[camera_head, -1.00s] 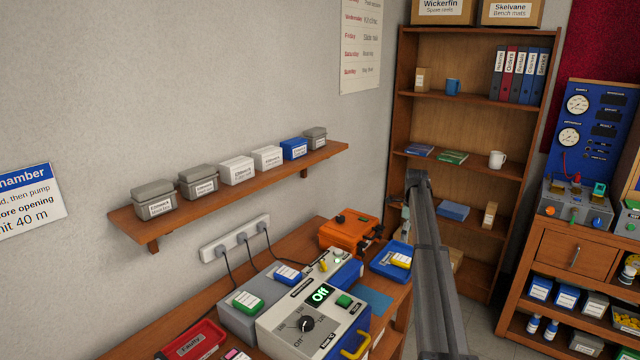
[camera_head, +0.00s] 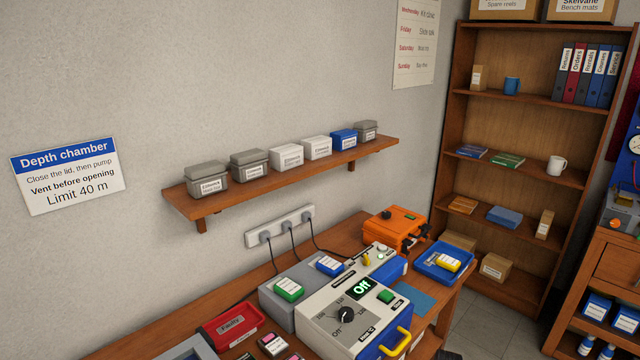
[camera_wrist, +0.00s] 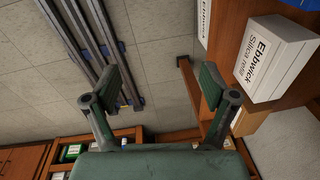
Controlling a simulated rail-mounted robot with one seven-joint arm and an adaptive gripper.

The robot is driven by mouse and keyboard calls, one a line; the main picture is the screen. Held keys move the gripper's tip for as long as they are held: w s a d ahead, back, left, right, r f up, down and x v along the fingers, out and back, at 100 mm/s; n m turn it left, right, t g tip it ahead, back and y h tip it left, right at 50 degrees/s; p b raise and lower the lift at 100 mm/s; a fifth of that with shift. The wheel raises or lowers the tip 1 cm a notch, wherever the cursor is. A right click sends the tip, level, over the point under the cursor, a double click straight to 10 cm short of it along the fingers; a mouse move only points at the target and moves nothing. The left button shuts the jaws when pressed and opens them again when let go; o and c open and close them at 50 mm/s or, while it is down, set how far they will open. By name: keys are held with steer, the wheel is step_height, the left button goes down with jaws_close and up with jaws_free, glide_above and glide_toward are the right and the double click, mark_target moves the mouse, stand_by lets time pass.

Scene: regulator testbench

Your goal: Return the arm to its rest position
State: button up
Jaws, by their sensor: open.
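My gripper (camera_wrist: 152,78) shows in the wrist view. My gripper does not show in the head view.
The wooden workbench (camera_head: 145,345) carries a control box (camera_head: 318,312) reading "Off", an orange case (camera_head: 394,230) and a blue tray (camera_head: 428,262). A wall shelf (camera_head: 205,208) holds several boxes. A tall bookcase (camera_head: 455,120) stands at the back right. Tiled floor (camera_wrist: 160,70) lies below my gripper.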

steer(key=s+a+f+n+g+p, duration=0.1)
steer(key=s+a+f+n+g, duration=0.15)
steer(key=s+a, duration=0.55)
steer(key=s+a+f+n+g+p, duration=0.1)
steer(key=s+a+f+n+g, duration=0.3)
steer(key=s, duration=0.9)
steer(key=s+a+r+n, duration=0.1)
steer(key=s+a, duration=0.2)
steer(key=s, duration=0.6)
steer(key=s+a+r+n+g, duration=0.1)
steer(key=s+a+r+n, duration=0.1)
steer(key=s, duration=0.8)
steer(key=shift+a+r+p, duration=0.25)
steer(key=shift+a+p, duration=0.2)
steer(key=shift+a, duration=0.15)
